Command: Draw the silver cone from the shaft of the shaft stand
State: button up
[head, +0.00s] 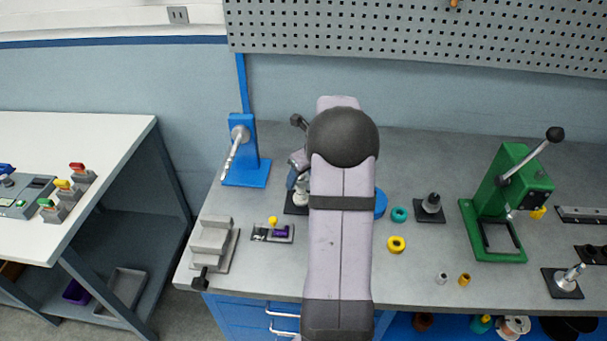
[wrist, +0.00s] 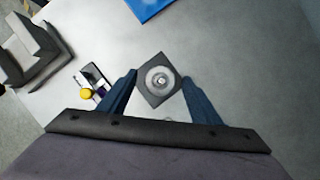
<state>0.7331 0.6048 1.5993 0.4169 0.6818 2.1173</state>
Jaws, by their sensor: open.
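The silver cone (wrist: 158,78) sits on the upright shaft of the shaft stand, seen from above in the wrist view. The stand's dark square base (wrist: 155,98) shows around it; the base also shows in the head view (head: 293,209). In the head view the cone (head: 301,197) is partly hidden by my arm and gripper (head: 296,178). My gripper (wrist: 160,76) is open, with one blue finger on each side of the cone in the wrist view. A gap shows on both sides. I cannot tell the exact height of the fingertips against the cone.
A blue press (head: 243,160) stands behind left. A purple-and-yellow fixture (head: 272,231) and a grey stepped block (head: 211,243) are to the left. Teal (head: 399,214) and yellow (head: 396,244) rings, a dark stand (head: 431,207) and a green press (head: 500,200) are to the right.

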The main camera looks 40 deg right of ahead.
jog(key=c, duration=1.2)
jog(key=shift+w+r+p, duration=0.1)
jog(key=shift+r+p, duration=0.15)
jog(key=shift+p, duration=0.05)
jog(key=shift+r, duration=0.1)
jog(key=shift+r+p, duration=0.2)
jog(key=shift+p, duration=0.1)
jog(key=shift+r+p, duration=1.2)
jog(key=shift+p, duration=0.35)
jog(key=shift+p, duration=0.45)
jog(key=shift+r, duration=0.2)
dwell(0.3)
